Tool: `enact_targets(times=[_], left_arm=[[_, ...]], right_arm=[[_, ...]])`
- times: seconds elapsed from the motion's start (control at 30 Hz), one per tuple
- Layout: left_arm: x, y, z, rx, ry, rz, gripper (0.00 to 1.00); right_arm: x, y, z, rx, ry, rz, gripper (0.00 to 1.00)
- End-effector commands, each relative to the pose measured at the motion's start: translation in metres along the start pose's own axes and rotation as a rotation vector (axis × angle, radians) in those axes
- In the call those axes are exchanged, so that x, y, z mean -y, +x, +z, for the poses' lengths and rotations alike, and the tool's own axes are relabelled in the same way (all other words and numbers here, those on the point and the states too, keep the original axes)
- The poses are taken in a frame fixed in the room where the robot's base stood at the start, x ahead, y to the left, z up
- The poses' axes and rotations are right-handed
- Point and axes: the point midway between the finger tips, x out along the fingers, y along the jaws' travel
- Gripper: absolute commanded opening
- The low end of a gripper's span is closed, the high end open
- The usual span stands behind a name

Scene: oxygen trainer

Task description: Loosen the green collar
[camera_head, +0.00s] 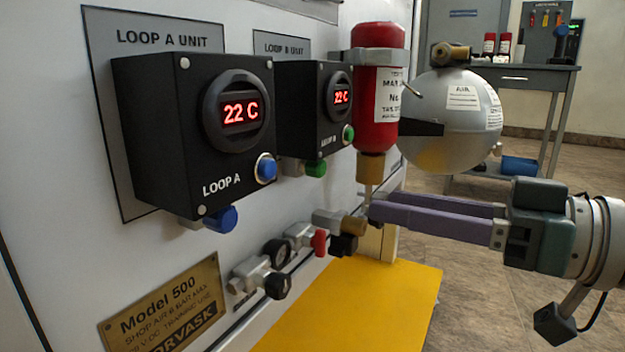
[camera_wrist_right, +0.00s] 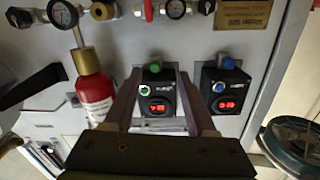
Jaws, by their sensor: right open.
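The green collar (camera_head: 316,168) sits on a fitting under the black Loop B box (camera_head: 311,100), on the wall panel. In the right wrist view, where the panel appears upside down, the green collar (camera_wrist_right: 154,68) shows between the ends of my finger pair. My right gripper (camera_head: 370,206) comes in from the right in the head view, its purple fingers pointing at the panel, lower than the collar and to its right. The right gripper (camera_wrist_right: 158,72) is open and empty, apart from the collar. My left gripper is in neither view.
A red cylinder (camera_head: 376,135) hangs beside the Loop B box, with a silver AIR sphere (camera_head: 450,125) to its right. Valves and gauges (camera_head: 276,252) line the panel below. The Loop A box (camera_head: 195,130) has a blue collar (camera_head: 221,219). A yellow surface (camera_head: 350,310) lies below.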

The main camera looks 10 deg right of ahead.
Motion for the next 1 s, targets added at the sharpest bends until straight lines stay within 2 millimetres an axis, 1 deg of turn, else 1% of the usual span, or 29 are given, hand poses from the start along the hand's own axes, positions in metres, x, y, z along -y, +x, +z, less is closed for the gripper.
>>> enact_targets(times=[0.03,0.1,0.2,0.27,0.37,0.5,0.6,0.7,0.83,1.0], left_arm=[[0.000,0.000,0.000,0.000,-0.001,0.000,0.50],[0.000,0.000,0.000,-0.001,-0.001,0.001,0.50],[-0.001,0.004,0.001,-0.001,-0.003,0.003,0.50],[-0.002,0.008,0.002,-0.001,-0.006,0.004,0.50],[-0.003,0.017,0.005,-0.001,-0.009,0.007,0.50],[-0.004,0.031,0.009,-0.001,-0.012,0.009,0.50],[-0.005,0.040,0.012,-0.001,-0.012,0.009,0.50],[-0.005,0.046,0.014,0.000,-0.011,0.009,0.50],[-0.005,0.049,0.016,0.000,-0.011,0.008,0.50],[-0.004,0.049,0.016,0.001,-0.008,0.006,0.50]], right_arm=[[-0.008,-0.008,-0.009,-0.012,-0.003,-0.009,0.56],[-0.013,-0.015,-0.016,-0.027,0.005,-0.023,0.56],[-0.014,-0.013,-0.018,-0.037,0.009,-0.034,0.56],[-0.013,-0.006,-0.018,-0.038,0.010,-0.037,0.56],[-0.012,0.011,-0.017,-0.039,0.008,-0.039,0.56],[-0.011,0.040,-0.017,-0.039,0.007,-0.039,0.56],[-0.010,0.057,-0.018,-0.038,0.006,-0.037,0.56],[-0.010,0.070,-0.018,-0.037,0.007,-0.036,0.56],[-0.009,0.079,-0.021,-0.036,0.008,-0.036,0.56],[-0.009,0.082,-0.022,-0.035,0.009,-0.034,0.56]])
